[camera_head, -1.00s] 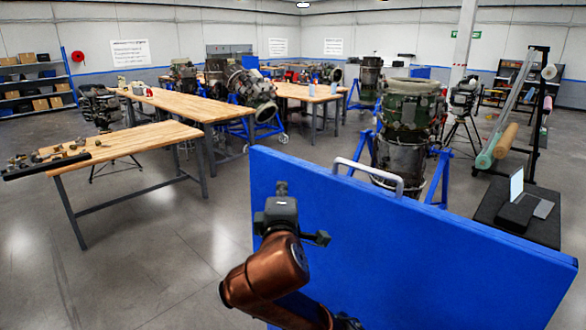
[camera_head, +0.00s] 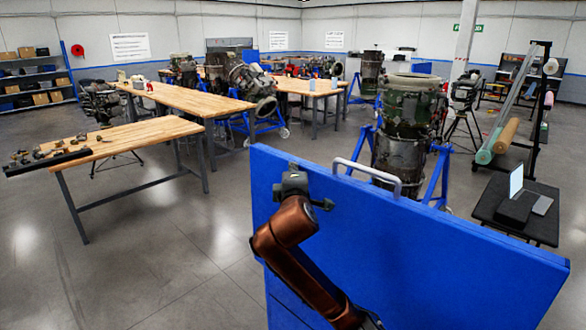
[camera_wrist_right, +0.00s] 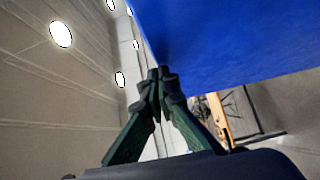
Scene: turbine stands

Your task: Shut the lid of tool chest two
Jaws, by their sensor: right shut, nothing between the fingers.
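The lid of the tool chest (camera_head: 440,262) is a large blue panel. It stands raised and open in front of me in the head view, with a grey bar handle (camera_head: 367,168) along its top edge. My right gripper (camera_head: 293,168) is shut and empty near the lid's upper left corner, on my side of it. In the right wrist view the closed fingertips (camera_wrist_right: 160,74) are close to the lid's edge, and the blue lid face (camera_wrist_right: 235,42) fills the upper right. I cannot tell if they touch. My left gripper is not in view.
A wooden workbench (camera_head: 125,142) with small parts stands at the left. Behind the lid are a turbine (camera_head: 408,115) on a blue stand and a dark table (camera_head: 490,208) with a laptop. The floor left of the lid is open.

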